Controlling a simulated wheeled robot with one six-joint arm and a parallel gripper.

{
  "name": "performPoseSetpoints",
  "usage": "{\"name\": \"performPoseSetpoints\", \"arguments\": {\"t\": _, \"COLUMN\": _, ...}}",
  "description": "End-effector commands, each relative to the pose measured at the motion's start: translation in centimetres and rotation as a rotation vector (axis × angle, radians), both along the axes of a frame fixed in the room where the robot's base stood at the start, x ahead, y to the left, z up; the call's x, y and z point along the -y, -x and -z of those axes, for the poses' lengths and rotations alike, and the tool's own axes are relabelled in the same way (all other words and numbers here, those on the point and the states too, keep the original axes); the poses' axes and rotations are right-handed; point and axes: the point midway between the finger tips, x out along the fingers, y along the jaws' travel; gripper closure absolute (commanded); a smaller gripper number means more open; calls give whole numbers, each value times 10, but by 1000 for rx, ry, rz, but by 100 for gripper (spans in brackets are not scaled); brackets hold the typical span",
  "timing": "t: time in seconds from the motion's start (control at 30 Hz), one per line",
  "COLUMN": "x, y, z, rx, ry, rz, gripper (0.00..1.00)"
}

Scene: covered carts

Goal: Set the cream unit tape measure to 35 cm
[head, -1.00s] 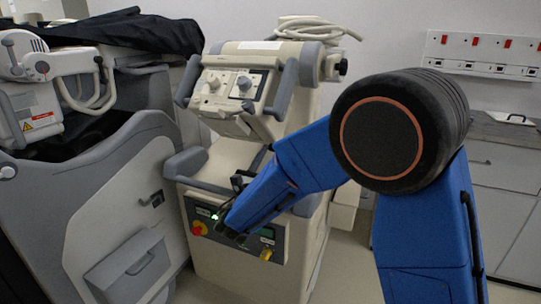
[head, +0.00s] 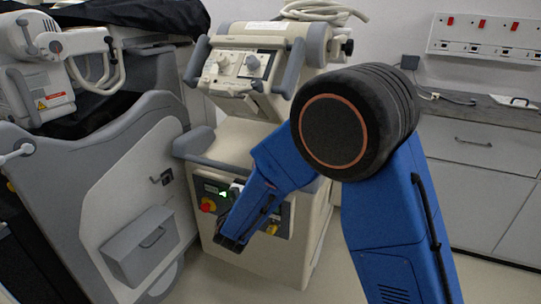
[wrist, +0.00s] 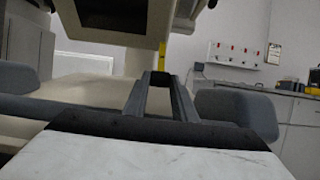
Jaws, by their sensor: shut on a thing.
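The cream unit (head: 252,134) stands in the middle of the head view, its front panel partly behind my arm. In the wrist view, a yellow strip (wrist: 162,50), which looks like the tape, runs upright beside the dark underside of the unit's head (wrist: 112,18). The strip's lower end meets my gripper (wrist: 159,78), whose fingers are close together and shut on it. The tape's scale is too small to read. The tape measure's case cannot be made out.
A grey cart (head: 120,190) with a black cover stands close on the left. The unit's panel has a red knob (head: 208,205) and a yellow knob (head: 271,229). Grey bumpers (wrist: 235,104) flank the fingers. Cabinets (head: 470,190) line the right wall, with open floor before them.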

Motion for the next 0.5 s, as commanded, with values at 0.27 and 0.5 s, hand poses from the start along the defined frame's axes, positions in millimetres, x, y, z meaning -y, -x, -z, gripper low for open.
{"name": "performPoseSetpoints", "arguments": {"t": 0.27, "x": 0, "y": 0, "z": 0, "rx": -1, "ry": 1, "rz": 0, "gripper": 59}}
{"name": "performPoseSetpoints", "arguments": {"t": 0.5, "x": 0, "y": 0, "z": 0, "rx": 0, "ry": 1, "rz": 0, "gripper": 56}}
